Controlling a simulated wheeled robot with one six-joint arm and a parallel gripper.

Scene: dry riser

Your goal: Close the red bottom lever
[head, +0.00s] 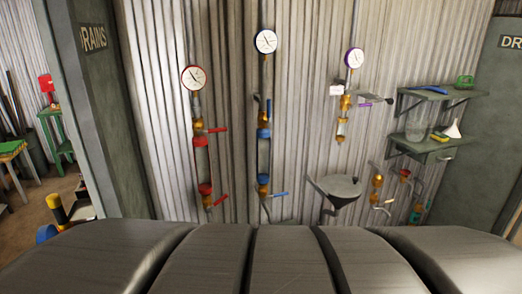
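The red bottom lever (219,200) is on the left pipe line, low on the corrugated wall. It sticks out to the right of its valve, tilted slightly upward. A red fitting (205,188) sits just above it. On the same line, the red upper lever (218,130) also points right, nearly level. A gauge with a red rim (193,78) tops this line. My gripper is not in view, so its state and its distance from the lever are hidden.
To the right stands a line with a blue bottom lever (279,195) and blue-rimmed gauge (265,41). Farther right are a purple-rimmed gauge (355,58), a round grey basin (341,187) and shelves (433,92). A green post (118,110) stands left. Dark rounded segments fill the bottom foreground.

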